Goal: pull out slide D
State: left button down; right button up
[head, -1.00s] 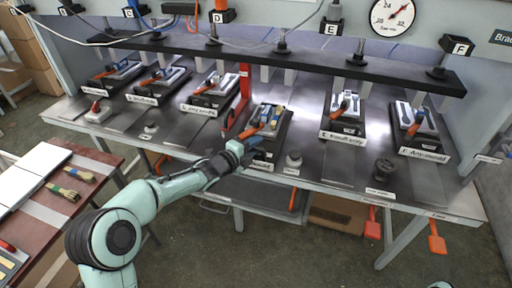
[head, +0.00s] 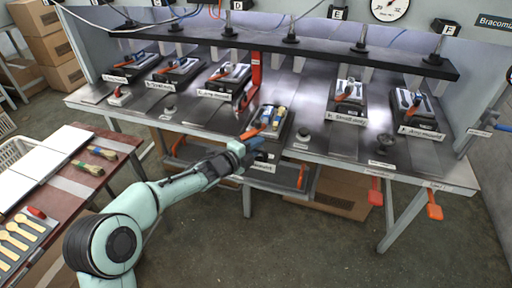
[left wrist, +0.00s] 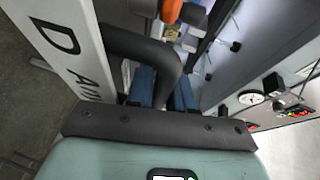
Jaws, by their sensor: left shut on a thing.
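Slide D (head: 287,128) is a dark plate carrying a mould with an orange-handled clamp. It sits forward of the row of other slides, at the bench's front edge. Its white label plate (left wrist: 68,40) shows a large D in the left wrist view, beside a dark curved handle (left wrist: 150,45). My left gripper (head: 256,143) is at the front of slide D in the head view. Its blue fingers (left wrist: 163,88) are shut on the handle in the left wrist view; the grasped part is partly hidden. My right gripper is out of view.
Other slides with moulds, such as E (head: 349,104) and F (head: 414,112), stand on the metal bench (head: 215,118). A black beam (head: 290,55) runs above them. A red post (head: 255,72) stands behind slide D. A brown table (head: 75,165) is at left. Open floor lies in front.

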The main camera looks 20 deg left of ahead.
pick_arm(q)
jog(key=shift+s+f, duration=0.1)
jog(key=shift+f, duration=0.1)
jog(key=c, duration=1.4)
grip_release()
jog(key=shift+s+r, duration=0.15)
jog(key=shift+s, duration=0.1)
jog(key=shift+w, duration=0.1)
jog(key=v, duration=1.3)
jog(key=shift+s+a+r, duration=0.1)
jog(key=shift+s+r, duration=0.05)
jog(key=shift+s, duration=0.1)
